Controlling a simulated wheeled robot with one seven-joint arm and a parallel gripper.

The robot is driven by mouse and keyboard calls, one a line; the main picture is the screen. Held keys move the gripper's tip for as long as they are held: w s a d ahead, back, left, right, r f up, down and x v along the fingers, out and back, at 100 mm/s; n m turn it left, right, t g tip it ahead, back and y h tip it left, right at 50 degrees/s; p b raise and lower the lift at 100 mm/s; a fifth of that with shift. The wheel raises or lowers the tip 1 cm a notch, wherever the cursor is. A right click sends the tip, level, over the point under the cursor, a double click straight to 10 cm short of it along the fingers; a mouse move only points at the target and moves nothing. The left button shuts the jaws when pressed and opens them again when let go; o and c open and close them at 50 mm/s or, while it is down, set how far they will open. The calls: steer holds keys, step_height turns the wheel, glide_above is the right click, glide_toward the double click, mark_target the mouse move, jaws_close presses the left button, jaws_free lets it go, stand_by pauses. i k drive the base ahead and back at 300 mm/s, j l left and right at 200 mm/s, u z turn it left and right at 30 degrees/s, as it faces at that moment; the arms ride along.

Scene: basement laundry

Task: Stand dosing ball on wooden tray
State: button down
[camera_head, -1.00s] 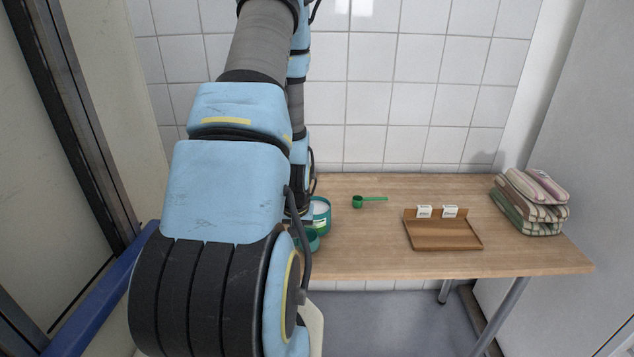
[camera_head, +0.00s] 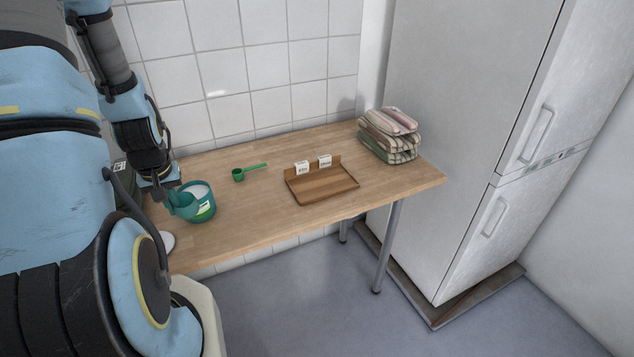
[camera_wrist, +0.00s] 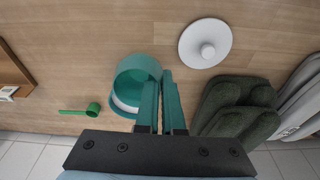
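My gripper (camera_wrist: 160,82) appears shut on that wall.
A green scoop (camera_head: 240,175) lies between tub and tray. Folded striped towels (camera_head: 389,137) stand behind the tray at right. A tall white fridge (camera_head: 470,110) stands beyond the table.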

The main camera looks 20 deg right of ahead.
mark_target(339, 180)
steer(key=l+u, duration=0.2)
steer(key=u, duration=0.25)
steer(key=l+u, duration=0.25)
steer(key=u, duration=0.25)
steer(key=k+l+u, duration=0.15)
steer(key=l, duration=0.3)
steer(key=k+l+u, duration=0.15)
steer(key=l, duration=0.3)
steer(key=k+l+u, duration=0.15)
steer(key=k+l, duration=0.15)
steer(key=l, duration=0.15)
steer(key=k+l+u, duration=0.15)
steer(key=k+l, duration=0.15)
steer(key=l, duration=0.15)
steer(key=k+l, duration=0.2)
steer(key=i+j+z, duration=0.2)
steer(key=j+z, duration=0.2)
steer(key=j, duration=0.15)
steer(key=i+j+z, duration=0.2)
steer(key=j, duration=0.15)
steer(key=k, duration=0.1)
